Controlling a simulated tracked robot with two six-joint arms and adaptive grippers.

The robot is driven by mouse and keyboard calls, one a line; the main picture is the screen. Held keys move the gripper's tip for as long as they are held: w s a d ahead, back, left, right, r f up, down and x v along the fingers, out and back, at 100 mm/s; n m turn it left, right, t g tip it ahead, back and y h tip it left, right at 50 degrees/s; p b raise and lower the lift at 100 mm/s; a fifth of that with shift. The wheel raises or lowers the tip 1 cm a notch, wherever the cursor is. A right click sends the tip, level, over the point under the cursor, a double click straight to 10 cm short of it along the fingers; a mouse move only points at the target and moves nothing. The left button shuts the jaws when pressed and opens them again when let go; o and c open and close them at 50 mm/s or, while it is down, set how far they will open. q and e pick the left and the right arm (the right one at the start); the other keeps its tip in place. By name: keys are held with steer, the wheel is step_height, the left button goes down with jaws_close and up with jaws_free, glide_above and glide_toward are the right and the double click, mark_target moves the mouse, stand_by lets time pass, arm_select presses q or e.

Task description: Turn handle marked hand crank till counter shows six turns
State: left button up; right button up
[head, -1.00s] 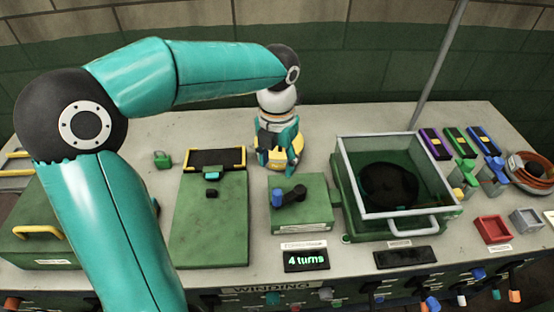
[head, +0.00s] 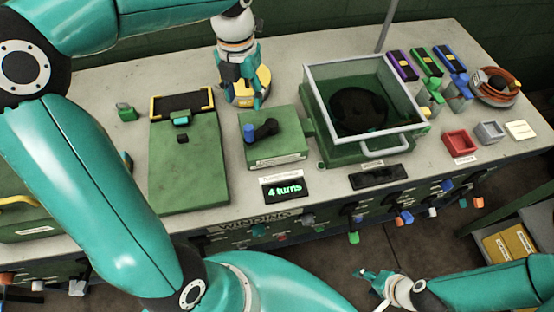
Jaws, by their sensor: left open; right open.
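The crank (head: 265,128) is a short black arm with a blue knob (head: 250,134), on top of a small green box (head: 282,152). The knob points to the left and a little toward me. The counter (head: 285,188) in front of the box reads "4 turns". Small labels by the box are too small to read. My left gripper (head: 248,97) is open, pointing down behind the crank box and apart from the crank, in front of a yellow round thing. My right gripper (head: 372,279) is open, low in the picture in front of the bench, far from the crank.
Right of the crank box stands a green tank (head: 365,100) with clear walls and a front handle. A green board (head: 188,165) with a yellow-edged black top lies to the left. Small red and grey bins (head: 461,142) and a coiled hose (head: 497,88) are at the right.

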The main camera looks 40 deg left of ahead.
arm_select(q)
steer(key=shift+n, duration=0.3)
stand_by(0.6)
step_height(320, 180, up, 4)
steer(key=n+b, duration=1.2)
steer(key=n, duration=1.3)
glide_above(247, 127)
step_height(247, 127, down, 16)
steer(key=b, duration=0.3)
steer(key=shift+d+b, duration=0.1)
steer(key=shift+b, duration=0.3)
